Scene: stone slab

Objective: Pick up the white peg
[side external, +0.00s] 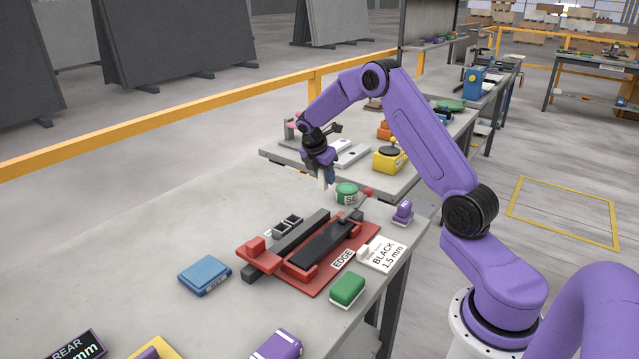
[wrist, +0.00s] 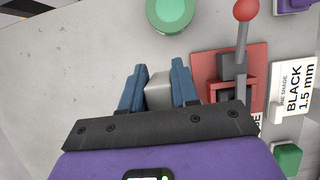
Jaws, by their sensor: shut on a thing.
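My gripper (side external: 325,182) is at the far part of the stone slab, behind the red fixture and left of the green round container. Its blue fingers (wrist: 158,85) are shut on a white peg (wrist: 158,92), which looks pale grey and blocky in the wrist view. In the side view the white peg (side external: 321,181) shows as a small pale piece at the fingertips, partly covered by a finger. I cannot tell whether its lower end touches the slab.
The red fixture (side external: 322,279) with a red-knobbed lever (side external: 366,191) stands near the slab's right side. The green container (side external: 346,193) is close to my gripper. A white label card (side external: 383,253), green block (side external: 347,289) and blue block (side external: 205,275) lie around. The slab's left is clear.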

